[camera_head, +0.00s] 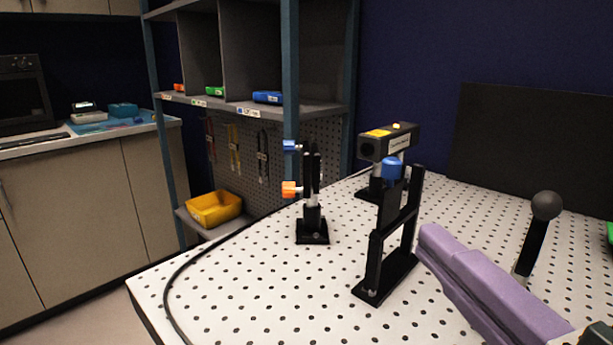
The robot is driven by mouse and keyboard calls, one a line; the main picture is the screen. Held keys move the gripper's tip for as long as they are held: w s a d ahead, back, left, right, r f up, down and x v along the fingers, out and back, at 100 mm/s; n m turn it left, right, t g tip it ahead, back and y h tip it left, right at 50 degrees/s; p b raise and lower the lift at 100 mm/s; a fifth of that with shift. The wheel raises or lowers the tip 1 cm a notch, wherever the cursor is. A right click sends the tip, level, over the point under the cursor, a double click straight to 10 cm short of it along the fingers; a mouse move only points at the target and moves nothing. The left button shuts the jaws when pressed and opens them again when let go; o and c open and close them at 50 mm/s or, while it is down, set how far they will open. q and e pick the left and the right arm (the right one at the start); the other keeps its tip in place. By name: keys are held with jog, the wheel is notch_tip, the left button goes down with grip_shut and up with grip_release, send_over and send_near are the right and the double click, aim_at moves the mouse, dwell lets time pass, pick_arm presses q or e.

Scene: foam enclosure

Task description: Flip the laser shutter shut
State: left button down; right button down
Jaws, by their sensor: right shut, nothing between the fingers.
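The laser (370,150) is a dark box with a yellow label, mounted on a post at the back of the perforated table. In front of it stands a black upright frame (375,262) on a flat base, which looks like the shutter. A dark plate (390,205) with a blue knob (393,168) on top stands up at this frame, overlapping the laser's post in the picture. My right gripper (428,240) has purple fingers, comes in from the lower right and is shut and empty. Its tips are just right of the frame's base in the picture; contact cannot be told. My left gripper is not in view.
The perforated table (260,285) has free room at the front left. A black post mount with orange and blue knobs (312,230) stands left of the frame. A black rod with a ball top (547,205) rises at the right. A dark panel (530,150) stands behind.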

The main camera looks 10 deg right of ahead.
send_near(392, 192)
jog(key=w+a+r, duration=0.3)
jog(key=a, duration=0.2)
jog(key=shift+w+d+p, duration=0.7)
jog(key=shift+w+d, duration=0.6)
jog(key=shift+w, duration=0.15)
jog(key=w+d, duration=0.1)
jog(key=d, duration=0.1)
jog(key=w+d+p, duration=0.1)
jog(key=w+d, duration=0.1)
